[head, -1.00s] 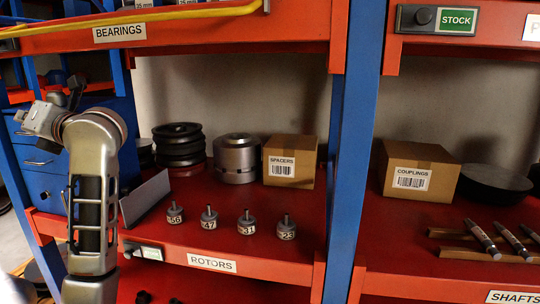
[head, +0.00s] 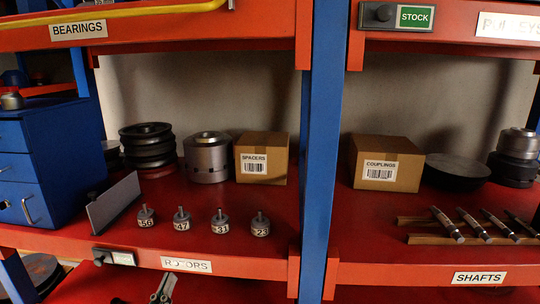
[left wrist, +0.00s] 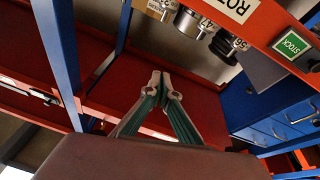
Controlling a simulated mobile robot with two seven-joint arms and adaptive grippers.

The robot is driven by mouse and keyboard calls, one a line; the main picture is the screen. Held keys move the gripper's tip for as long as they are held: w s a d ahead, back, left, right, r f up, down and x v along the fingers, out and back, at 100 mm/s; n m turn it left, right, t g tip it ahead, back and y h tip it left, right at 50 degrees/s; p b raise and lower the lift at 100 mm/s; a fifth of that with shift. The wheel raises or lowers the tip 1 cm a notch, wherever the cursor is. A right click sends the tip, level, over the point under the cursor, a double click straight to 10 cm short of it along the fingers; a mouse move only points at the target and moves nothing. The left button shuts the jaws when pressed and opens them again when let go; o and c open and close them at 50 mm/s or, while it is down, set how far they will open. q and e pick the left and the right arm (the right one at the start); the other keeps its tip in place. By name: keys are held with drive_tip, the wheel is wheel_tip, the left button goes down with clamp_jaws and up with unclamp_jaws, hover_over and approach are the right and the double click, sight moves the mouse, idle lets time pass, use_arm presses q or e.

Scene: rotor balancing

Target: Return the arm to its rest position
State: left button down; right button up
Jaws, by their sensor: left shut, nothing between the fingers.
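My left gripper (head: 166,280) shows at the bottom edge of the head view, below the ROTORS shelf edge, with most of the arm out of frame. In the left wrist view its two green-and-grey fingers (left wrist: 160,78) meet at the tips, with nothing between them. The gripper is below and in front of the shelf, apart from the rotors. Several small numbered rotors stand upright in a row on the red shelf, among them rotor 47 (head: 182,219) and rotor 23 (head: 260,226). My right gripper does not show.
The shelf holds a dark pulley (head: 147,147), a metal cylinder (head: 207,158), a spacers box (head: 262,159) and a tilted grey plate (head: 114,205). A blue upright (head: 320,150) divides it from the couplings box (head: 385,165) and shafts (head: 446,222). A blue drawer cabinet (head: 45,155) stands left.

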use_arm(q)
drive_tip(key=s+d+f+m+g, duration=0.2)
drive_tip(key=s+f+g, duration=0.3)
drive_tip(key=s+f, duration=0.6)
drive_tip(key=s+d+f+m+g, duration=0.2)
drive_tip(key=s+f+g, duration=0.3)
drive_tip(key=s+f, duration=0.5)
wheel_tip(320, 180, down, 9)
drive_tip(key=shift+s+d+r+m+g, duration=0.15)
drive_tip(key=shift+s+d+m+g, duration=0.2)
drive_tip(key=shift+m, duration=0.35)
